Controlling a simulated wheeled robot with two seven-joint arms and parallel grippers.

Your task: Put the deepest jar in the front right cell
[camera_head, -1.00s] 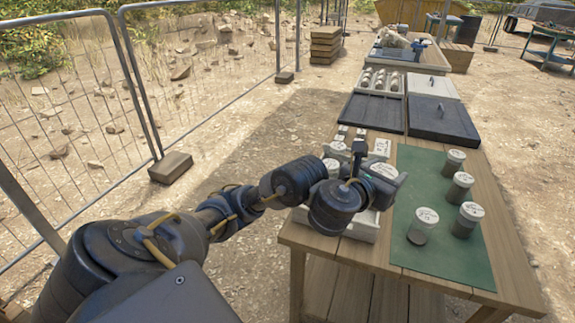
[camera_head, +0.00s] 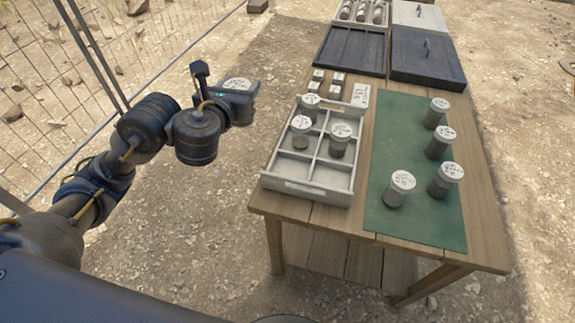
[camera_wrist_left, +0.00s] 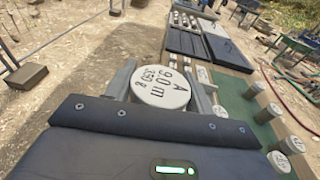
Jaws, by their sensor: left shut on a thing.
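My left gripper (camera_head: 238,92) is shut on a jar whose white lid (camera_head: 237,84) shows on top. In the left wrist view the lid (camera_wrist_left: 161,86) reads "A 9.0 m 350 g" and sits between the two fingers (camera_wrist_left: 162,92). The gripper holds it in the air, left of the white tray (camera_head: 322,194). My right gripper is not seen.
Several lidded jars, one at the front left (camera_head: 399,188), stand on a green mat (camera_head: 420,222) on the wooden table (camera_head: 490,235). Small blocks and a written card (camera_head: 360,95) lie behind the tray. Dark trays stand farther back. A wire fence (camera_head: 60,80) is at the left.

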